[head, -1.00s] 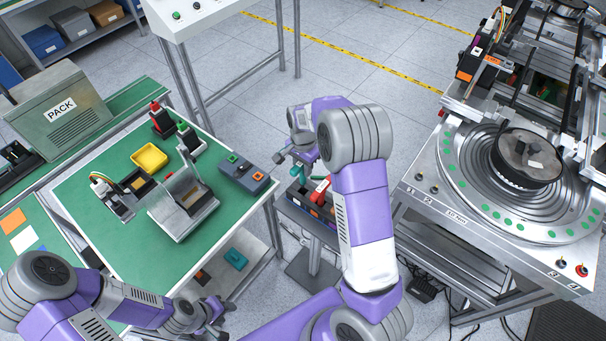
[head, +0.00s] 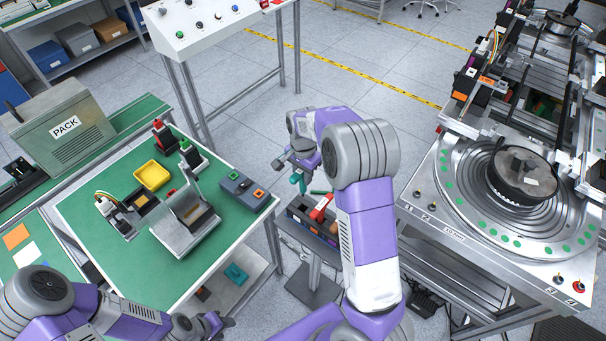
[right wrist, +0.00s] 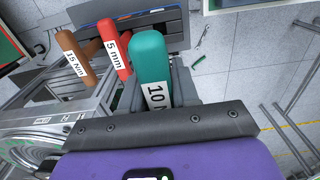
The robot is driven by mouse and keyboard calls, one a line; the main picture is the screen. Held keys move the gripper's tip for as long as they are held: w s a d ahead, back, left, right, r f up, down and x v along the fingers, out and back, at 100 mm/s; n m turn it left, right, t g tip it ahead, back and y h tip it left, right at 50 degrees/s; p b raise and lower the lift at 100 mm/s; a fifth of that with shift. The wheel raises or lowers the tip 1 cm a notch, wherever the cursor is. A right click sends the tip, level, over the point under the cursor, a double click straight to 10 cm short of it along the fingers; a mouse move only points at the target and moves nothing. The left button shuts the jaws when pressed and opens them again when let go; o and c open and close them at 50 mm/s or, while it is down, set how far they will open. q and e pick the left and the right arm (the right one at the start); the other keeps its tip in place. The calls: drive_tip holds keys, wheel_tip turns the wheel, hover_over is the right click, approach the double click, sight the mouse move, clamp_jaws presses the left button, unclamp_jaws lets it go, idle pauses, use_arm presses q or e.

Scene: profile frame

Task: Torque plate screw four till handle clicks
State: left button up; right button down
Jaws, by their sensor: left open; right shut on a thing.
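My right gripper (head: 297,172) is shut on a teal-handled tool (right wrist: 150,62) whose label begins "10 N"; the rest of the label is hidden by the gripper. In the head view the teal handle (head: 297,183) hangs just above and left of a tool holder (head: 312,226). A red handle marked "5 mm" (right wrist: 113,48) and a brown handle marked "15 Nm" (right wrist: 76,62) stand beside it in the right wrist view. My left gripper (head: 216,324) is open and empty at the bottom, near the green table's front corner. I cannot make out the plate or its screws.
The green table (head: 100,215) carries a metal fixture (head: 185,235), a yellow tray (head: 152,175) and a grey button box (head: 243,192). A machine with a round dial (head: 470,215) stands at right. Floor is open behind the holder.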

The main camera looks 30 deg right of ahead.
drive_tip(key=shift+r+p, duration=1.75)
drive_tip(key=shift+r, duration=0.65)
drive_tip(key=shift+f, duration=0.1)
